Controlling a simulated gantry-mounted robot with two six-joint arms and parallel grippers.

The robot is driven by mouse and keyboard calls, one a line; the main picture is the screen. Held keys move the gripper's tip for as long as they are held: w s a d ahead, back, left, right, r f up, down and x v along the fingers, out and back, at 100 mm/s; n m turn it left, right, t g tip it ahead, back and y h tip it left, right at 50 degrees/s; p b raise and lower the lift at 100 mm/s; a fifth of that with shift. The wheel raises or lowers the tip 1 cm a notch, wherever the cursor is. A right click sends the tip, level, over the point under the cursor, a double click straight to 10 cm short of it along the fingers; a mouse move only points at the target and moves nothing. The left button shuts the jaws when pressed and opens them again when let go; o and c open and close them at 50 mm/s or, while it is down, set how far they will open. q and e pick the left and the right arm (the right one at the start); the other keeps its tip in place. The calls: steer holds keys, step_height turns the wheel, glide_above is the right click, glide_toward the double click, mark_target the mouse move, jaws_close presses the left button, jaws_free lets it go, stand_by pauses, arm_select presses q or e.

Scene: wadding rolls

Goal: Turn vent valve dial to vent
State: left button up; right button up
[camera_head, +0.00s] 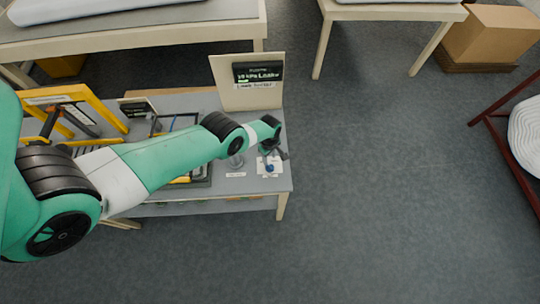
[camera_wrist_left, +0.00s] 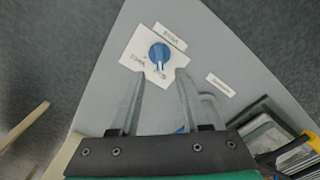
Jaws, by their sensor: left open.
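The vent valve dial (camera_wrist_left: 160,53) is a round blue knob with a pale pointer line, on a white plate (camera_wrist_left: 139,46) with small labels around it. In the left wrist view it sits ahead of and between the fingertips of my left gripper (camera_wrist_left: 159,77), which is open and empty. In the head view the dial (camera_head: 270,168) shows as a small blue spot near the right end of the grey bench, just below my left gripper (camera_head: 275,155). I cannot tell whether the fingers touch it. The label lettering is too small to read surely. My right gripper is not in view.
The grey bench (camera_head: 262,186) carries a black display on a cream board (camera_head: 245,93), a yellow frame (camera_head: 100,108) and a dark tray (camera_head: 200,179). Two more tables stand behind. The floor right of the bench is clear.

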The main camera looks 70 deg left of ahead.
mark_target(270, 166)
arm_select(q)
step_height(270, 166, down, 8)
steer(key=b, duration=0.5)
steer(key=shift+r+b, duration=0.25)
steer(key=shift+b, duration=0.15)
jaws_close()
